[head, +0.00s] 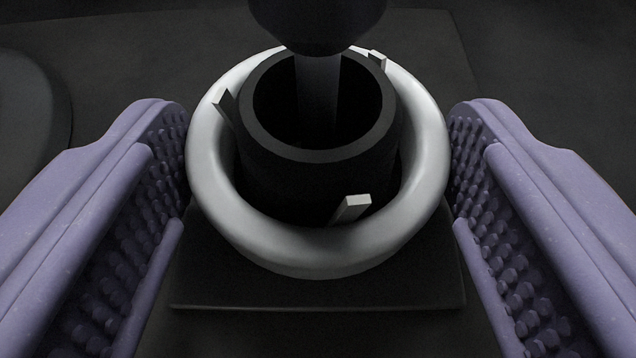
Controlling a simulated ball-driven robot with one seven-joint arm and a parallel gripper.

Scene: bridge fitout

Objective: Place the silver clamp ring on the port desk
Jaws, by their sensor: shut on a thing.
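The silver clamp ring (225,205) is a thick pale ring with small upright tabs, in the middle of the head view. It sits around a dark hollow cylinder (318,180) that stands up through its opening. My gripper (318,165) has one purple studded finger on each side of the ring. The fingers are shut on the ring's left and right outer sides. I cannot tell whether the ring rests on the base below or hangs just above it. No port desk can be made out.
A dark square base plate (318,292) lies under the ring and cylinder. A dark rounded body (318,20) with a stem reaching down into the cylinder is above it. A dark rounded shape (28,115) is at the left. The surroundings are dim.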

